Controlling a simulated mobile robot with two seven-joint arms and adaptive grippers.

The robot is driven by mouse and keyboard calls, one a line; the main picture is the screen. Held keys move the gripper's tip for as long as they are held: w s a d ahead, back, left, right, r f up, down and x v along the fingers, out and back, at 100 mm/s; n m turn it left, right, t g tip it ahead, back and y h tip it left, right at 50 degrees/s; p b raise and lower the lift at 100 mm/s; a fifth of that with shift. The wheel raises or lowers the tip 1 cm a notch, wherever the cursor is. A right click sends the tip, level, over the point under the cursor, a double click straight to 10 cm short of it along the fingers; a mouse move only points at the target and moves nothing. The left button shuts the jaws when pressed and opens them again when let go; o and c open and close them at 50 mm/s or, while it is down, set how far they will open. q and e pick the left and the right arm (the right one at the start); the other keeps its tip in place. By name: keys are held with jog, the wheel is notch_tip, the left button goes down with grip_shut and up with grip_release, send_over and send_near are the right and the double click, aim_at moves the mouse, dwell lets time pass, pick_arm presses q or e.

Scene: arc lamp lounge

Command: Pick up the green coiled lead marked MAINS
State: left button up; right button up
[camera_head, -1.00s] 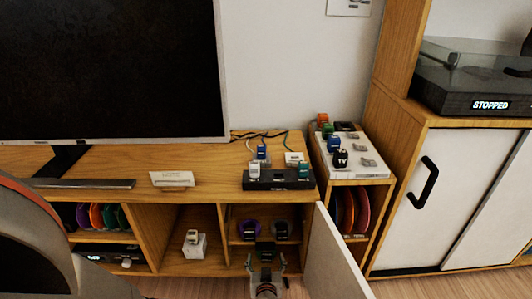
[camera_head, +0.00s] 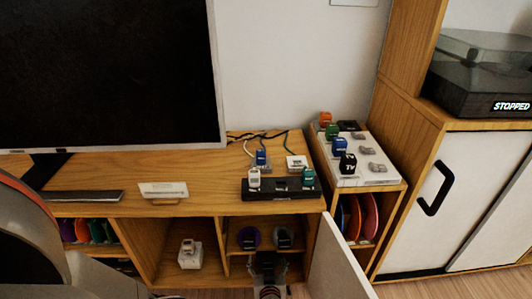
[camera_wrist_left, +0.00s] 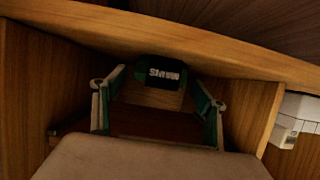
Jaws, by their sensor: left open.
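The MAINS lead is a dark green block (camera_wrist_left: 162,74) with upside-down white lettering in the left wrist view, inside a wooden compartment. In the head view it is a small dark shape (camera_head: 265,258) below the shelf with the purple and grey coils. My left gripper (camera_wrist_left: 158,90) is open, one finger on each side of the green block. I cannot tell whether the fingers touch it. In the head view the left gripper (camera_head: 267,270) is at the low compartment opening. My right gripper is not in view.
A purple coil (camera_head: 248,238) and a grey coil (camera_head: 282,238) sit just above the gripper. An open white door (camera_head: 337,258) stands close on the right. A white plug block (camera_head: 190,254) is in the compartment to the left. A black power strip (camera_head: 280,189) lies on top.

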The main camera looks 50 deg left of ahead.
pick_arm(q)
jog(key=shift+w+a, duration=0.15)
jog(key=c, duration=1.2)
jog(key=shift+r, duration=0.1)
